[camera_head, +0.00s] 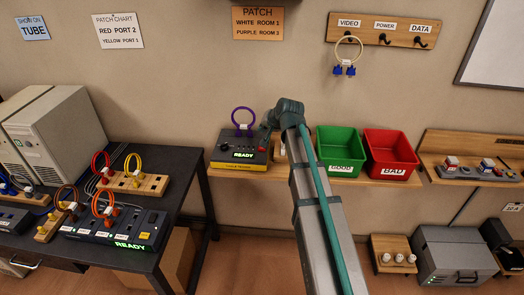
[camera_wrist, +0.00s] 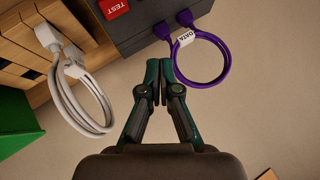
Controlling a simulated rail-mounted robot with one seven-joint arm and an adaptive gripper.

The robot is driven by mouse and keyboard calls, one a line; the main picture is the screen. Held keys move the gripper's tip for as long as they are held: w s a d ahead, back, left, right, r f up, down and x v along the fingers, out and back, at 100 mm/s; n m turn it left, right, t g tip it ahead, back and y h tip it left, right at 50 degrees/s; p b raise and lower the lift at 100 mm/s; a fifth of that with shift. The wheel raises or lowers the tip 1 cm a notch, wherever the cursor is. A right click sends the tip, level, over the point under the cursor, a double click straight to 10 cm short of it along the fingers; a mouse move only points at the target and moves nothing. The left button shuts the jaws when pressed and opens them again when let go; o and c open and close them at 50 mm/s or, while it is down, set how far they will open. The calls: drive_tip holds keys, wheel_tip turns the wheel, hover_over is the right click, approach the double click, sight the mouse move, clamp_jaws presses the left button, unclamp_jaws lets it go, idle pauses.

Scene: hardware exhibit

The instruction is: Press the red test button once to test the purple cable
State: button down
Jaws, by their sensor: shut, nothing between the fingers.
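The purple cable (camera_head: 243,119) loops up from the top of the dark tester box (camera_head: 236,141), whose display reads READY. In the wrist view the purple cable (camera_wrist: 224,64) has both plugs in the box and a white DATA tag. The red test button (camera_wrist: 111,8), marked TEST, shows at the top edge of the wrist view, left of the cable. My gripper (camera_wrist: 160,64) is shut and empty, its tips apart from the button and just left of the cable loop. In the head view my arm covers part of the box's right side.
A green GOOD bin (camera_head: 340,168) and a red BAD bin (camera_head: 390,171) stand right of my arm on the wooden shelf (camera_head: 385,182). A white cable (camera_wrist: 85,90) hangs on a wooden rack left of my gripper in the wrist view. A black table (camera_head: 128,257) with other cables stands at the left.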

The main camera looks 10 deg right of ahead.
sight(263, 149)
drive_tip(key=shift+f+b, duration=1.55)
drive_tip(key=shift+f, duration=1.7)
drive_tip(key=shift+f, duration=0.1)
drive_tip(key=shift+f, duration=0.35)
drive_tip(key=shift+f+b, duration=0.4)
drive_tip(key=shift+b, duration=0.1)
drive_tip(key=shift+r, duration=0.1)
drive_tip(key=shift+r+p, duration=0.5)
drive_tip(key=shift+r, duration=0.25)
drive_tip(key=shift+r, duration=0.1)
drive_tip(key=shift+r+p, duration=1.45)
drive_tip(key=shift+r, duration=1)
